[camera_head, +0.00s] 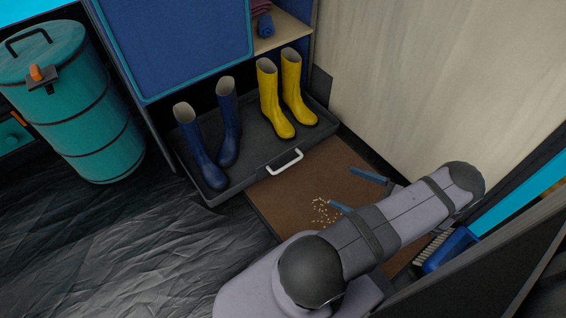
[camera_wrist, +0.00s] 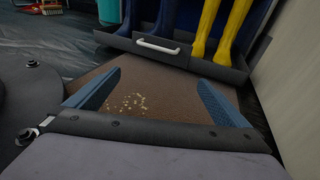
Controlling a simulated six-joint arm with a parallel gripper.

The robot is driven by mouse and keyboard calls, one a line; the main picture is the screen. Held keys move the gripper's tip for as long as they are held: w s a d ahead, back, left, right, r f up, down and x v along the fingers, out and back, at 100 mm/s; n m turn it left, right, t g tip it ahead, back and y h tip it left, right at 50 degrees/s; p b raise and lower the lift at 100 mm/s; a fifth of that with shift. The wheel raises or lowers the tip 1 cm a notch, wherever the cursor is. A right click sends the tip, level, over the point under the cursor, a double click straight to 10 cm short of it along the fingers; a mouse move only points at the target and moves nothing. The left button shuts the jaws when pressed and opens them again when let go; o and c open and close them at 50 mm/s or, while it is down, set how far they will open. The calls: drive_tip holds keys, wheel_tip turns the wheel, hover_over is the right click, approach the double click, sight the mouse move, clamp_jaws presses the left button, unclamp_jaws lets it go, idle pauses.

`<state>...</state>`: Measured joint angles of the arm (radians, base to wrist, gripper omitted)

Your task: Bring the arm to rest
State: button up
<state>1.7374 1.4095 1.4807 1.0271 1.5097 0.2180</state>
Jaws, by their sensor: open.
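My gripper (camera_head: 353,192) is open and empty above the brown mat (camera_head: 290,190). Its two blue fingers stand wide apart in the wrist view (camera_wrist: 160,95), with bare mat and a patch of pale crumbs (camera_wrist: 127,103) showing between them. The crumbs also show in the head view (camera_head: 322,210), close to one fingertip. My arm reaches in from the lower right and hides part of the mat. I cannot tell how high the fingers are above the mat.
A dark boot tray (camera_head: 240,185) with a white handle (camera_head: 285,163) holds blue boots (camera_head: 203,155) and yellow boots (camera_head: 272,100). A teal barrel (camera_head: 95,130) stands at left.

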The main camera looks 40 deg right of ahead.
drive_tip(key=x, duration=0.8)
drive_tip(key=shift+w+a, duration=0.15)
drive_tip(key=shift+w, duration=0.2)
idle(0.4)
drive_tip(key=shift+v, duration=5.05)
drive_tip(key=w+a+r+n+g+y+p, duration=0.2)
drive_tip(key=w+a+r+n+g+p, duration=0.35)
drive_tip(key=a+r+n, duration=0.35)
drive_tip(key=w+a+r+n+g+y+p, duration=0.2)
drive_tip(key=w+a+r+n+g+p, duration=0.2)
drive_tip(key=a+r+g+p, duration=0.5)
drive_tip(key=s+a+r+n+h+p, duration=0.1)
drive_tip(key=a+r+n+h+p, duration=0.2)
drive_tip(key=a+r+n+p, duration=0.45)
drive_tip(key=s+a+r+n+h+p, duration=0.1)
drive_tip(key=a+r+n+h+p, duration=0.3)
drive_tip(key=r, duration=0.6)
drive_tip(key=s+a+r+n+h+p, duration=0.1)
drive_tip(key=a+r+n+h+p, duration=0.15)
drive_tip(key=r+n, duration=0.55)
wheel_tip(320, 180, up, 39)
drive_tip(key=p, duration=3.8)
drive_tip(key=shift+w, duration=0.15)
